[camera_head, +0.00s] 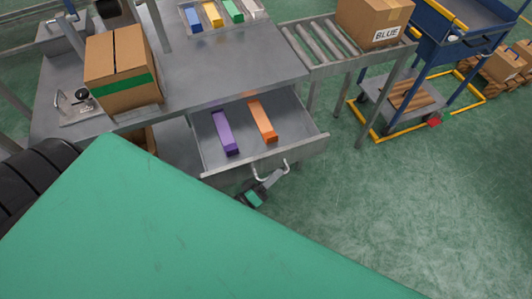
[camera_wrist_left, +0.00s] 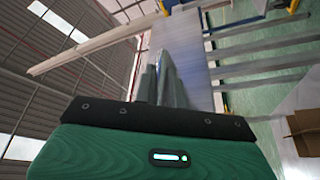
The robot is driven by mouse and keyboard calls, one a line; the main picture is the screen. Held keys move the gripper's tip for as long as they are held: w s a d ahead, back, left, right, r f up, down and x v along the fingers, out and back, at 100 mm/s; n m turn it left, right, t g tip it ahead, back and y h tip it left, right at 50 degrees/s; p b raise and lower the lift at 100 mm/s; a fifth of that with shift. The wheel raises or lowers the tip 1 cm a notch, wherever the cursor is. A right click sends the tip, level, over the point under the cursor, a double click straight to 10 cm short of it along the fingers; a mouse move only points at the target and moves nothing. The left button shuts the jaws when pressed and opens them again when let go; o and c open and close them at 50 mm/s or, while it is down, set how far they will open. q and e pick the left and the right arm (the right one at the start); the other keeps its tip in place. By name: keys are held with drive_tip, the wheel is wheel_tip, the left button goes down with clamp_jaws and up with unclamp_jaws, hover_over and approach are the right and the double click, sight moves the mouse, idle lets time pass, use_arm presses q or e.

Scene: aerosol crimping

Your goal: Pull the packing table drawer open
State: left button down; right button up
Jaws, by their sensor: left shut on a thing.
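The packing table (camera_head: 215,75) is grey metal. Its drawer (camera_head: 318,143) is pulled out toward me, and the inside shows. A purple bar (camera_head: 224,132) and an orange bar (camera_head: 262,120) lie in it. The drawer's bent metal handle (camera_head: 286,166) is on the front face. My left gripper (camera_head: 269,179) is at this handle, shut on it, just in front of the drawer. In the left wrist view its fingers (camera_wrist_left: 164,80) are close together, and the grip itself is hard to make out. My right gripper is not in view.
A carton with a green band (camera_head: 120,68) stands on the table's left side. Several coloured pieces lie in a tray (camera_head: 222,13) at the back. A roller conveyor (camera_head: 325,42) carries a carton marked BLUE (camera_head: 372,20). The green floor (camera_head: 420,210) right of the drawer is clear.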

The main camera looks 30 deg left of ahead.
use_arm(q)
drive_tip(key=shift+s+d+p, duration=0.3)
drive_tip(key=shift+s+d, duration=1.65)
drive_tip(key=shift+d, duration=0.25)
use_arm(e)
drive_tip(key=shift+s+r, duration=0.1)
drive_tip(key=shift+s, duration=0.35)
use_arm(q)
drive_tip(key=shift+f, duration=0.1)
drive_tip(key=c, duration=1.5)
unclamp_jaws()
